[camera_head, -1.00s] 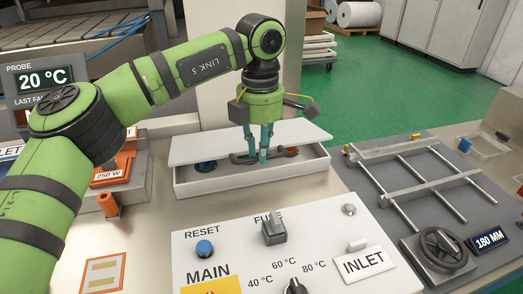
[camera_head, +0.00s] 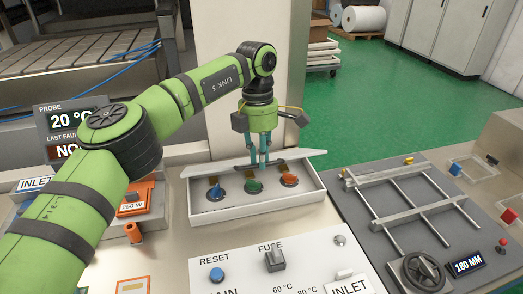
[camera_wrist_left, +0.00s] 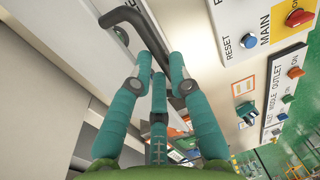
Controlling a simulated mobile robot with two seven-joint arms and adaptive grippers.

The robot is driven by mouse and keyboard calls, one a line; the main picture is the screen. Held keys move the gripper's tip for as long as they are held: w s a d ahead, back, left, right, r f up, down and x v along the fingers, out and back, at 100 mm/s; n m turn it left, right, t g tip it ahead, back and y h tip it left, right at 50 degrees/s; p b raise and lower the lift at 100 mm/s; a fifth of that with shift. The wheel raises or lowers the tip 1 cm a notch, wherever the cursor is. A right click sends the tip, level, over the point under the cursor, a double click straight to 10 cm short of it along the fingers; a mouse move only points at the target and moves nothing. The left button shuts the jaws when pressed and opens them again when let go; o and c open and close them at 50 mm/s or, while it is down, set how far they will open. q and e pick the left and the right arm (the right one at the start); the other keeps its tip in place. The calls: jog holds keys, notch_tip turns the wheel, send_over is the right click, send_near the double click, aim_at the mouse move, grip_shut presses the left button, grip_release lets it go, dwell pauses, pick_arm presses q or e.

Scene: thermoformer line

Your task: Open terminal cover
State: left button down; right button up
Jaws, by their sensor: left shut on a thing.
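The terminal cover (camera_head: 308,157) is a thin white lid, tilted up along the back of the white terminal box (camera_head: 262,208). Inside the open box are a blue terminal (camera_head: 216,193), a green terminal (camera_head: 254,187) and an orange terminal (camera_head: 290,180). My left gripper (camera_head: 261,164), with teal fingers, is shut on the cover's dark bar handle (camera_head: 277,164). In the left wrist view the handle (camera_wrist_left: 128,18) runs between the fingers (camera_wrist_left: 162,86). My right gripper is not in view.
A control panel with a blue reset button (camera_head: 217,274) and a fuse switch (camera_head: 274,260) stands in front of the box. A rod frame (camera_head: 410,195) and handwheel (camera_head: 419,272) are at right. Orange parts (camera_head: 135,200) stand at left. Air above the box's front is clear.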

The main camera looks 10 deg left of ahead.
pick_arm(q)
jog(key=shift+w+a+f, duration=0.2)
jog(key=shift+a, duration=0.15)
jog(key=c, duration=1.2)
grip_release()
jog(key=shift+o, duration=0.2)
jog(key=shift+w, duration=0.3)
notch_tip(320, 180, up, 7)
jog(key=shift+w+r, duration=0.15)
jog(key=shift+w, duration=0.3)
jog(key=shift+a, duration=0.15)
